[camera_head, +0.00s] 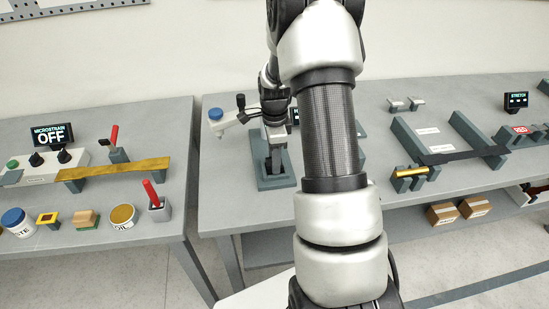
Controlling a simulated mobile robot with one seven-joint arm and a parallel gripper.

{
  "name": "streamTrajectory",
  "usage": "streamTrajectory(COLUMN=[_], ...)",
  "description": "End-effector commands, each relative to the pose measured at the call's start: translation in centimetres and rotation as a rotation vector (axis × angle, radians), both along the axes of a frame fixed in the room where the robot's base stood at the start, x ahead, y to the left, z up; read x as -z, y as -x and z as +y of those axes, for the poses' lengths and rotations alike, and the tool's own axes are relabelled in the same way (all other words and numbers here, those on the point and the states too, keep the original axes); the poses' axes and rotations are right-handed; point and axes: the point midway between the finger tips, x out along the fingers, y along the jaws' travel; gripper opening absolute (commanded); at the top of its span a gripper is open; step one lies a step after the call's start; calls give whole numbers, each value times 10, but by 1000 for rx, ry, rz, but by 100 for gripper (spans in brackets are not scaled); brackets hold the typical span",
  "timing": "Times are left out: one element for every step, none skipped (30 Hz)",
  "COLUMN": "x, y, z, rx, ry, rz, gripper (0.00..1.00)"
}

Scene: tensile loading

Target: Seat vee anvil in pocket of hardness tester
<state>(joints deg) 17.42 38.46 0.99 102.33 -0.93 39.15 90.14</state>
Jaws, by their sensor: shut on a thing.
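The hardness tester is partly hidden behind my arm. Its grey-green base (275,184) rests on the right-hand bench, with an upright at the back and a white part with a blue cap (215,114) to the left. My gripper (276,158) points down over the tester's base. It is shut on a small dark piece, apparently the vee anvil, which is too small and too covered to make out clearly. I cannot tell whether the piece touches the pocket, and the pocket itself is hidden.
The left bench holds a MICROSTRAIN display (52,134), a brass-coloured bar (112,174), tins and red-handled tools. On the right bench are a grey frame with a dark strip (462,155), a gold rod (411,171) and two small pieces at the back. A gap separates the benches.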

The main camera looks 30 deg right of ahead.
Motion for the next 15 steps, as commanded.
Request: streamTrajectory(x=[0, 2, 3, 4, 3, 3, 3, 3, 3, 3, 3, 3, 3, 3, 3], y=[-1, -1, -1, -1, 0, 0, 0, 0, 0, 0, 0, 0, 0, 0, 0], z=[0, 0, 0, 0, 0, 0, 0, 0, 0, 0, 0, 0, 0, 0, 0], rx=[0, 0, 0, 0, 0, 0, 0, 0, 0, 0, 0, 0, 0, 0, 0], ry=[1, 0, 0, 1, 0, 0, 0, 0, 0, 0, 0, 0, 0, 0, 0], rz=[-2, -1, -1, -1, 0, 0, 1, 1, 1, 1, 1, 1, 1, 1, 1], gripper=[0, 0, 0, 0, 44, 51, 56, 57, 57, 57, 57, 57, 57, 57, 57])
